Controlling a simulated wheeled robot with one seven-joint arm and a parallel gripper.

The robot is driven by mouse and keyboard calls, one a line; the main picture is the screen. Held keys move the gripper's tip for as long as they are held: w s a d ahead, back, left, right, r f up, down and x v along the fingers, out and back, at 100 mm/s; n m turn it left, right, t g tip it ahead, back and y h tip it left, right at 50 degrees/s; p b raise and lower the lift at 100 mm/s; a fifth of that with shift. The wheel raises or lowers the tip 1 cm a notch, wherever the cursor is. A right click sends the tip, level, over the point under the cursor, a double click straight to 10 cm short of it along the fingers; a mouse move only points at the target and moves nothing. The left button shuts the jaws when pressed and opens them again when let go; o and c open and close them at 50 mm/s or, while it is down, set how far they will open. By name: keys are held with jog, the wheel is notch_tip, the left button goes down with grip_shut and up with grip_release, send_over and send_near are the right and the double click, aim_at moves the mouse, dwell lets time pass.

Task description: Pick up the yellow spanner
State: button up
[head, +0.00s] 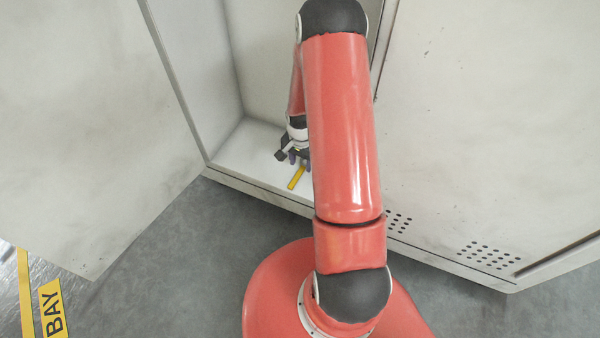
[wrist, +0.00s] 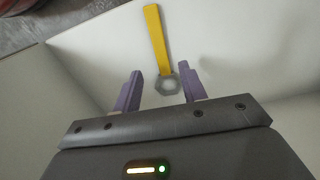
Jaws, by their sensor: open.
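The yellow spanner (head: 296,178) lies on the white floor of an open locker, near its front edge. In the wrist view the spanner (wrist: 156,40) points away from my gripper, with its grey ring end (wrist: 167,85) nearest. My gripper (wrist: 160,82) is open, its two purple fingers to either side of that ring end. Whether the fingers are level with the spanner or above it I cannot tell. In the head view my gripper (head: 293,158) is at the spanner's far end, partly hidden by my arm.
The locker floor (head: 257,140) is walled at the left side and back. An open door (head: 90,130) stands at the left, and a closed panel (head: 490,110) with vent holes is at the right. Grey ground (head: 190,260) lies in front, with a yellow BAY marking (head: 52,310).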

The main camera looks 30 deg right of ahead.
aim_at(300, 171)
notch_tip(300, 171, down, 4)
jog(key=shift+w+r, duration=0.15)
jog(key=shift+a, duration=0.1)
grip_shut()
